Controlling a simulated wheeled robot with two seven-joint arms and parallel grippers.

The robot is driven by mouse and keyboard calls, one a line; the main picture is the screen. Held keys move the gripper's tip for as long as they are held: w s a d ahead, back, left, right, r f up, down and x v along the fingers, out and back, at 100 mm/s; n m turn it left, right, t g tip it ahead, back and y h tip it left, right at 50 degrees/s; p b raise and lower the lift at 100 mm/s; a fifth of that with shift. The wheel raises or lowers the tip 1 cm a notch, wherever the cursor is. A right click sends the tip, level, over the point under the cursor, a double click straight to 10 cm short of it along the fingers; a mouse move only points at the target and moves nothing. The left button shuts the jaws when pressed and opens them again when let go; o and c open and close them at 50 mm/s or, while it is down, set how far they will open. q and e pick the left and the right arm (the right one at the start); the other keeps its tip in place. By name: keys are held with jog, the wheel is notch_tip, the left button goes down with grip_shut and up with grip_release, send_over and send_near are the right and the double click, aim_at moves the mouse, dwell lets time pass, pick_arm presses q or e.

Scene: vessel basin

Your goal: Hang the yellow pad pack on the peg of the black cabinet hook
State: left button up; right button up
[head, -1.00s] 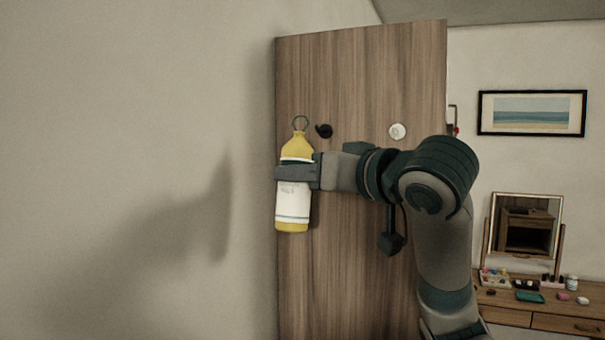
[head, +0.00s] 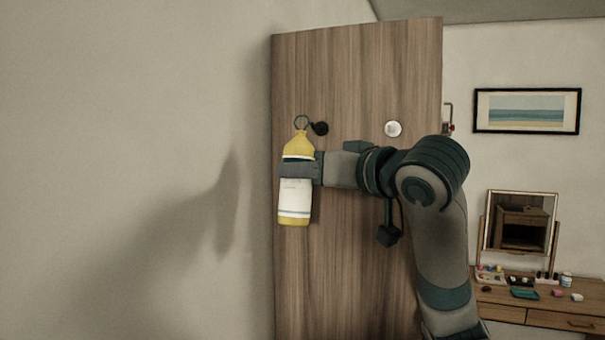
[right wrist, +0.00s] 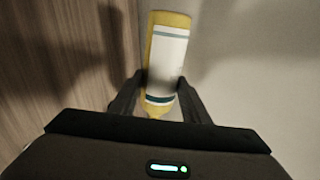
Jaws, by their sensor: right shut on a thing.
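The yellow pad pack (head: 295,205) has a white label and a ring at its top. My right gripper (head: 297,171) is shut on it around its middle and holds it upright in front of the wooden cabinet door (head: 350,80). The right wrist view also shows the pack (right wrist: 166,60) between the fingers of the right gripper (right wrist: 158,97). The black hook (head: 320,128) is on the door just right of the ring. The ring's right edge appears close to the hook in the head view; I cannot tell whether they touch. My left gripper is not in view.
A white round hook or knob (head: 393,129) is on the door to the right. A bare wall (head: 120,150) is at left. A dresser (head: 540,312) with a mirror (head: 521,222) and small items stands at far right, below a framed picture (head: 527,110).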

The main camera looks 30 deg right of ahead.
jog(key=w+d+f, duration=0.1)
jog(key=w+d, duration=0.3)
jog(key=d, duration=0.1)
jog(key=shift+w+d+f, duration=0.2)
jog(key=shift+w, duration=0.15)
dwell(0.8)
dwell(0.6)
jog(key=o, duration=1.1)
